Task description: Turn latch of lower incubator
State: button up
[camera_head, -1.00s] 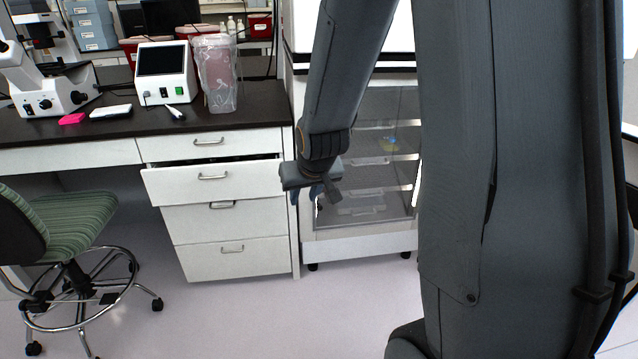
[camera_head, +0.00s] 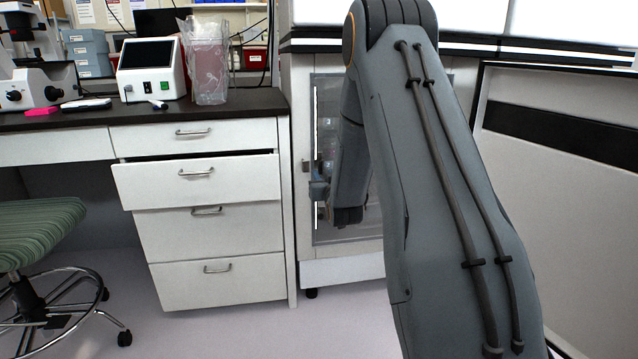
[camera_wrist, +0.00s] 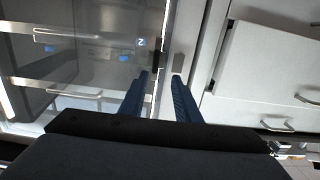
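The lower incubator is a white cabinet with a clear glass door (camera_head: 330,95), partly hidden behind my arm in the head view. The door fills the left of the wrist view (camera_wrist: 85,60), with shelves behind it. A small grey latch-like piece (camera_wrist: 178,63) sits on the pale frame beside the door edge. My gripper (camera_wrist: 160,78) has two blue fingers, apart and with nothing between them, in front of the door edge. The right fingertip is just below the grey piece; I cannot tell whether they touch. In the head view my gripper (camera_head: 318,188) is at the door's left side.
A white drawer cabinet (camera_head: 215,245) stands left of the incubator, with one drawer (camera_head: 197,182) pulled slightly out. A striped stool (camera_head: 40,230) stands at far left. The dark counter (camera_head: 240,102) holds instruments. Floor shows in front of the drawers.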

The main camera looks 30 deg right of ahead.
aim_at(321, 166)
jog(key=shift+t, duration=0.3)
jog(key=shift+d+f+b+x, duration=0.15)
jog(key=shift+b+x, duration=0.2)
jog(key=shift+x, duration=1.1)
jog(key=shift+d+f+b+x, duration=0.15)
jog(key=shift+b+x, duration=0.15)
jog(key=shift+x, duration=1.15)
jog(key=shift+d+f+b+x, duration=0.15)
jog(key=shift+b+x, duration=0.2)
jog(key=shift+x, duration=1.1)
jog(key=shift+s, duration=0.15)
grip_shut()
